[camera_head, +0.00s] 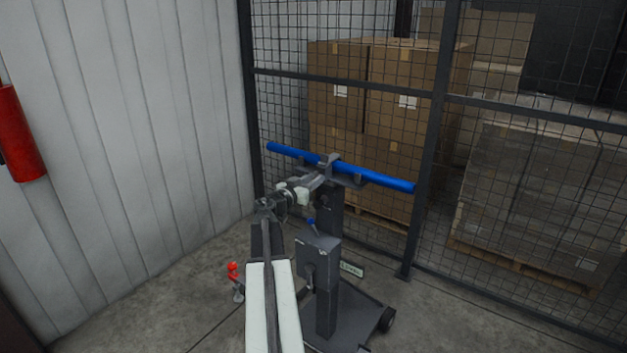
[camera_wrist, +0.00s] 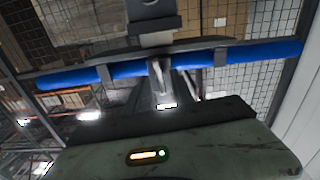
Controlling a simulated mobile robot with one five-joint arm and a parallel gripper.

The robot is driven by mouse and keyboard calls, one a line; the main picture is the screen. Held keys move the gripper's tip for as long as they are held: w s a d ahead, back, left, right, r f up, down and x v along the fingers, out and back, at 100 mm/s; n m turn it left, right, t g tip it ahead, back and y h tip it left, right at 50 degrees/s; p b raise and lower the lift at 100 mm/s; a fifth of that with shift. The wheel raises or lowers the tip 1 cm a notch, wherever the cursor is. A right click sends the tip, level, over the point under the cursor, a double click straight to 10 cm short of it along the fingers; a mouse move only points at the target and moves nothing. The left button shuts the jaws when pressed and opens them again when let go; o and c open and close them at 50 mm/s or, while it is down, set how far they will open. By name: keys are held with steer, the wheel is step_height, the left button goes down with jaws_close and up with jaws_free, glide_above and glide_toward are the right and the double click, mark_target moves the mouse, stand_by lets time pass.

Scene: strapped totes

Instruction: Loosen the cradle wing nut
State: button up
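A long blue tube (camera_head: 385,179) lies across the dark cradle (camera_head: 345,180) on top of a wheeled stand's column. It also crosses the wrist view (camera_wrist: 245,77), where two grey brackets grip its sides. My gripper (camera_head: 319,181) is at the middle of the cradle, close against or touching it. A small pale upright part (camera_wrist: 158,75) shows at the tube's middle in the wrist view; I cannot tell whether it is the wing nut or a fingertip. The wing nut is not clearly visible in the head view. The fingers are too small and dark to read.
The stand has a grey box (camera_head: 318,257) on its column and a wheeled base (camera_head: 352,313). A mesh fence (camera_head: 447,120) stands behind, with stacked cartons (camera_head: 395,95) beyond it. A corrugated wall (camera_head: 130,150) is on the left. A small red-topped object (camera_head: 235,275) stands on the floor.

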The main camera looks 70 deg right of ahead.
jaws_close()
